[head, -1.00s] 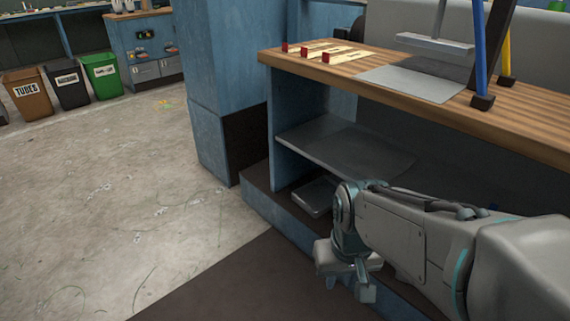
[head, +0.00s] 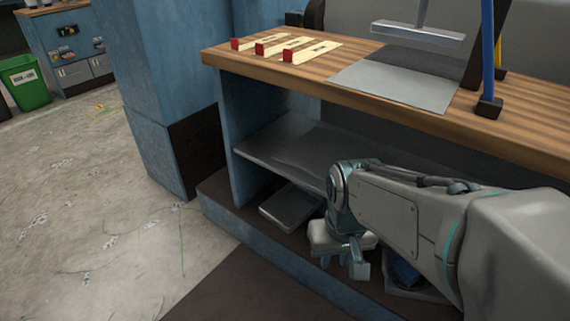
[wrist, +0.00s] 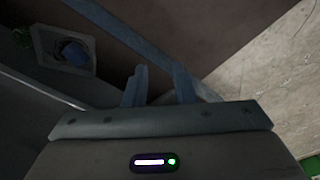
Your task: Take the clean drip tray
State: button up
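A shallow grey tray (head: 290,207) lies on the bottom shelf at the left end of the bench in the head view. It looks empty, though its inside shows only at a slant. A second, pale-rimmed tray (wrist: 91,62) holds something blue and shows at upper left in the wrist view. In the head view it is mostly hidden behind my arm. My gripper (head: 346,260) hangs in front of the bench, to the right of the grey tray and apart from it. In the wrist view its two fingers (wrist: 159,88) stand apart with nothing between them.
A grey middle shelf (head: 262,150) lies above the grey tray, under the wooden bench top (head: 225,57). The blue plinth (head: 262,262) edges the bottom shelf. A blue pillar (head: 160,150) stands at left. The floor (head: 80,220) at left is clear.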

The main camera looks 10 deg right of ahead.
aim_at(287, 211)
jog(key=z, duration=2.65)
jog(key=k, duration=1.25)
jog(key=u, duration=2.25)
jog(key=i, duration=0.5)
jog(key=u, duration=0.05)
